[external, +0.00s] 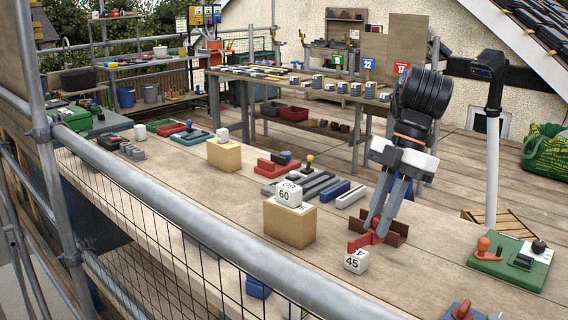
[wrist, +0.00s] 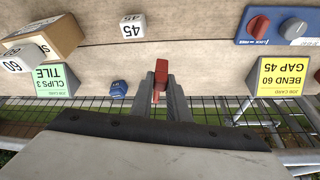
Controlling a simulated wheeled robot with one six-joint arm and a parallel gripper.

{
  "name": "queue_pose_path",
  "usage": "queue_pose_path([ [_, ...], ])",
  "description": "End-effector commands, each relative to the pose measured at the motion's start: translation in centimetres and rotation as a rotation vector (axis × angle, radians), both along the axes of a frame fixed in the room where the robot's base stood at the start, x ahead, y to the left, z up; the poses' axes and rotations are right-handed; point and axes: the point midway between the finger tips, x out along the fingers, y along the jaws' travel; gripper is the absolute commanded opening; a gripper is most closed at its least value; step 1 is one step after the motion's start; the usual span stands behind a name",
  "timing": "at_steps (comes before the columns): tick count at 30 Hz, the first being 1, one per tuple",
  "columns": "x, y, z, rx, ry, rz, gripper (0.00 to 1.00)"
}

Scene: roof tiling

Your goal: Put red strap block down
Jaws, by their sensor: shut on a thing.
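The red strap block (external: 359,243) is between the fingertips of my gripper (external: 375,229) in the external view. The fingers point down and are shut on it. It is low over the wooden bench, just behind a white cube marked 45 (external: 356,261); whether it touches the bench I cannot tell. In the wrist view the red block (wrist: 161,72) sits at the tips of my gripper (wrist: 160,92), with the 45 cube (wrist: 132,27) above and left of it. A brown holder (external: 395,228) stands close behind the fingers, partly hidden.
A wooden block (external: 290,222) with a white 60 cube (external: 289,194) stands to the left. A green panel (external: 510,262) with knobs lies to the right. Grey and blue bars (external: 315,186) lie behind. A railing (external: 215,240) runs along the front.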

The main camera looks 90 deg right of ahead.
Motion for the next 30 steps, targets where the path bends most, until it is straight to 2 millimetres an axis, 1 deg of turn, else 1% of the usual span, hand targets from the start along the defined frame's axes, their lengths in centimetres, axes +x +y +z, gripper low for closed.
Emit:
queue_pose_path([
  [1,0.5,-1.6,0.4,0.001,-0.001,-0.011,0.0],
  [8,2.2,-8.1,1.1,0.001,-0.001,-0.052,0.0],
  [9,2.4,-9.3,1.2,0.001,-0.002,-0.059,0.0],
  [16,3.3,-16.2,1.0,-0.001,-0.001,-0.1,0.0],
  [21,3.4,-21.4,0.5,-0.001,-0.001,-0.13,0.0],
  [24,3.4,-24.1,0.0,-0.001,-0.001,-0.146,0.0],
  [27,3.2,-26.5,-0.4,-0.001,-0.001,-0.16,0.0],
  [30,3.1,-28.1,-0.9,-0.001,-0.001,-0.169,0.0],
])
